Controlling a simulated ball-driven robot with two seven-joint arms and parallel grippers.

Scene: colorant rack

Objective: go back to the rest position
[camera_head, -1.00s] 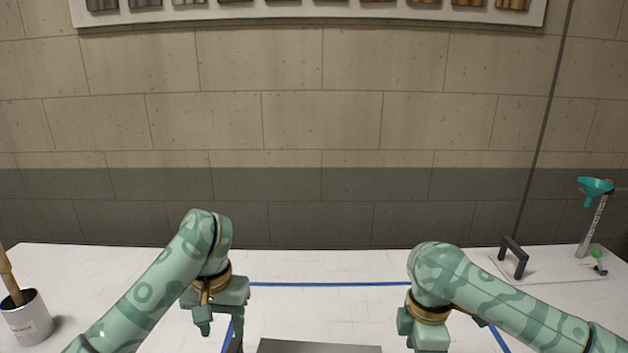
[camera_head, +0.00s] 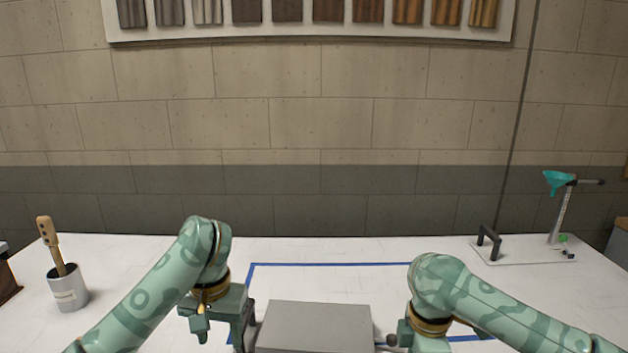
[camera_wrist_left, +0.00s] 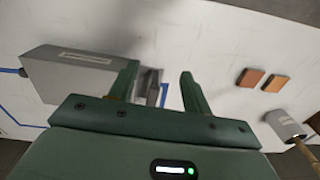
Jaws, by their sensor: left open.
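My left gripper (camera_head: 222,330) hangs above the white table, left of the grey box, with its lower end near the bottom edge of the head view. In the left wrist view its two green fingers (camera_wrist_left: 158,85) stand apart with nothing held between them. My right gripper (camera_head: 425,342) is on the right of the grey box, mostly cut off by the bottom edge, and its fingers are hidden. The grey box (camera_head: 315,325) stands between the two grippers. It also shows in the left wrist view (camera_wrist_left: 70,85), left of the fingers.
Blue tape (camera_head: 330,264) outlines an area around the box. A grey pot (camera_head: 68,292) with a wooden-handled tool stands at left. A stand with a teal funnel (camera_head: 558,183) is at back right. Two brown tiles (camera_wrist_left: 250,77) (camera_wrist_left: 275,83) lie on the table. The table's back middle is clear.

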